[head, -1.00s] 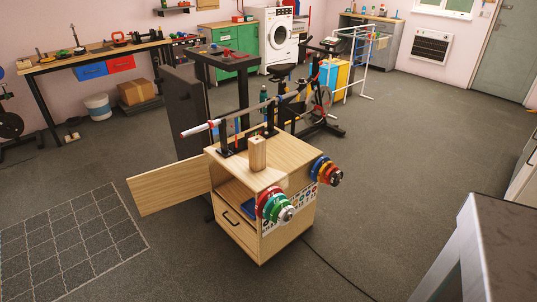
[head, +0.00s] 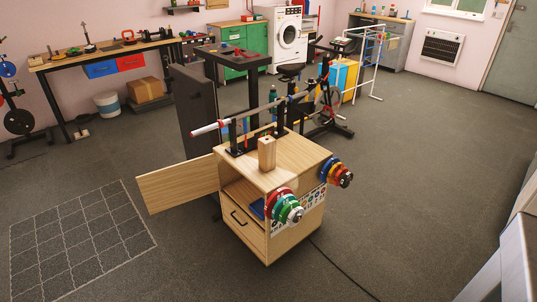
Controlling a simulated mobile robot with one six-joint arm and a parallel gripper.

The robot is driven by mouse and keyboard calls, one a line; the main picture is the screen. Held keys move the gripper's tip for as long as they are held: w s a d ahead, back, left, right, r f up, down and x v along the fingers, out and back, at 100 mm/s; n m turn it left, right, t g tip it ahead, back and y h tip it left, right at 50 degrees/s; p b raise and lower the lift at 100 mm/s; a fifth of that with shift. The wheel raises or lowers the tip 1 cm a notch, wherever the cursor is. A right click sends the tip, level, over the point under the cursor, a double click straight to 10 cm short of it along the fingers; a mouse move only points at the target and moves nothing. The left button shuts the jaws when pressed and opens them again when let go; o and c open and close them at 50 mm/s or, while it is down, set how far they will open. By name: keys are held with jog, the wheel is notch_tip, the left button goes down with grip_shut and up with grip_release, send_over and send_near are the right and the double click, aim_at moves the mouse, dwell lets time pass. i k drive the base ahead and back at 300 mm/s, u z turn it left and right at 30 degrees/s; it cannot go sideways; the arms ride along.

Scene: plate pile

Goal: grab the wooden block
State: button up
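The wooden block (head: 266,153) stands upright on the top of a small wooden cabinet (head: 302,152), near its front left part. It is a pale, tall block. A barbell bar (head: 237,120) on black uprights runs just behind it. My gripper is not in view.
Coloured weight plates (head: 285,207) hang on the cabinet's front side, with more plates (head: 336,172) at its right. An open wooden door panel (head: 177,184) sticks out to the left. A cable (head: 340,268) lies on the floor at the front right. The floor on the right (head: 420,170) is clear.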

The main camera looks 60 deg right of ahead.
aim_at(267, 145)
jog(key=u, duration=0.05)
jog(key=i, duration=1)
jog(key=z, duration=0.05)
